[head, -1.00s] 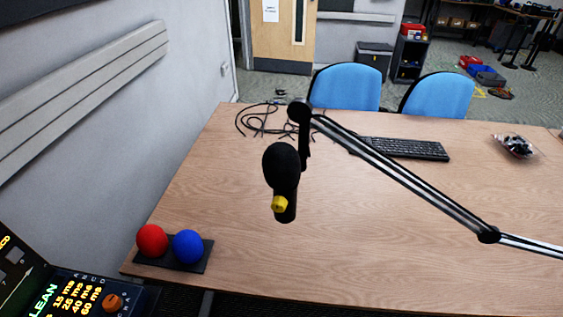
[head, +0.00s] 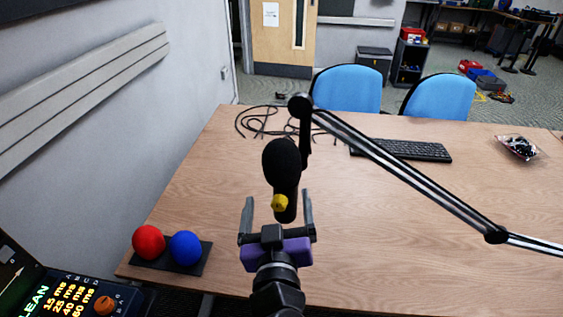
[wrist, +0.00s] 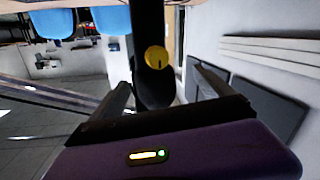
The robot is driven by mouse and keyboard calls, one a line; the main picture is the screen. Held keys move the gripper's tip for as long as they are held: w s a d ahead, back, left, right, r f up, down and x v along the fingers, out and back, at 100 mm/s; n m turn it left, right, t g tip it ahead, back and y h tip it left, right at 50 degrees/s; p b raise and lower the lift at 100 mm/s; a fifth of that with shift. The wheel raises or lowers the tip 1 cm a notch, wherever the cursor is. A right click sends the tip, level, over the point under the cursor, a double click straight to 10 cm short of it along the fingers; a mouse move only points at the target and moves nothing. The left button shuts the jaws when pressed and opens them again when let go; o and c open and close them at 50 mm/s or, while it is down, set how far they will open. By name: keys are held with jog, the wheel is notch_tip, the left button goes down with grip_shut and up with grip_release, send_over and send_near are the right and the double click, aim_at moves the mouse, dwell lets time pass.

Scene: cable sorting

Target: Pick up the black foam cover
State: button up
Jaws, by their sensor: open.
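The black foam cover (head: 281,160) sits on top of a black microphone (head: 286,200) with a yellow knob, hung on a boom arm above the table. My gripper (head: 278,205) is open and empty, just below and in front of the microphone, its two fingers pointing away on either side of it. In the wrist view the microphone (wrist: 154,86) stands between the fingers (wrist: 160,90), with its yellow knob in the middle. I cannot tell from the wrist view whether the fingers reach around it. Nothing is held.
The boom arm (head: 400,178) slants to the right across the table (head: 350,250). A red ball (head: 148,242) and a blue ball (head: 186,248) stand on a black base at left. Cables (head: 262,122), a keyboard (head: 410,150) and a bag (head: 518,147) lie farther back.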

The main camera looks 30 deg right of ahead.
aim_at(282, 158)
jog(key=r+m+h, duration=0.1)
jog(key=r, duration=0.1)
jog(key=w+r+m+h, duration=0.1)
jog(key=r, duration=0.1)
jog(key=shift+w+r+m, duration=0.1)
jog(key=shift+r+m, duration=0.2)
jog(key=shift+r, duration=0.1)
jog(key=shift+w+d+r, duration=0.1)
jog(key=shift+w+d, duration=0.05)
jog(key=shift+w, duration=0.05)
jog(key=x, duration=0.2)
jog(key=p+x, duration=0.1)
jog(key=x, duration=0.2)
jog(key=p+x, duration=0.1)
jog(key=x, duration=0.1)
jog(key=shift+d+f, duration=0.3)
jog(key=shift+f, duration=0.1)
jog(key=shift+c, duration=0.4)
jog(key=shift+s, duration=0.1)
jog(key=c, duration=1.3)
